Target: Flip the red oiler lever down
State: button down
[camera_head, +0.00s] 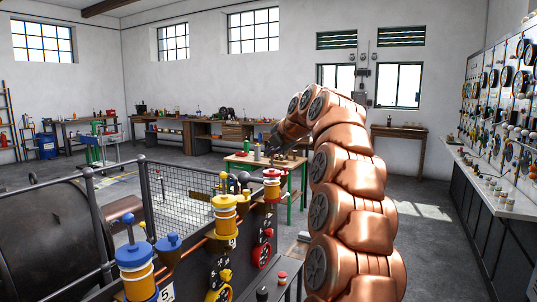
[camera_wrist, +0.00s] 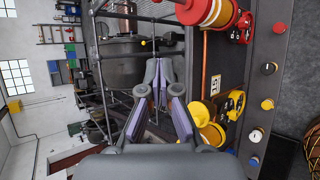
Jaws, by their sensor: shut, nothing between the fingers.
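The red oiler (camera_head: 272,187) stands at the far right end of the row on the dark machine panel, with a red cap over an amber body. In the wrist view it shows at the top right (camera_wrist: 205,12), partly cut off by the frame edge. I cannot clearly make out its lever or its position. My gripper (camera_wrist: 158,90) is shut and empty, with its fingertips close together, to the lower left of the red oiler in the wrist view and apart from it. In the head view my gripper is small and dark, behind and above the red oiler.
The yellow oiler (camera_head: 225,215) and blue oiler (camera_head: 135,262) stand nearer along the same panel. A railing with wire mesh (camera_head: 185,195) runs behind them. A dark drum (camera_head: 45,235) lies at left. A green-legged table (camera_head: 285,163) stands behind the red oiler.

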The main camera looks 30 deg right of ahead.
aim_at(272, 160)
jog(key=w+d+f+p, duration=0.1)
jog(key=w, duration=0.1)
jog(key=w+d+f+p, duration=0.1)
jog(key=w+p, duration=0.1)
jog(key=w, duration=0.1)
jog(key=w+d+f+p, duration=0.1)
jog(key=w+f+p, duration=0.1)
jog(key=shift+w+d, duration=0.25)
jog(key=shift+w, duration=0.05)
jog(key=shift+d+r, duration=0.1)
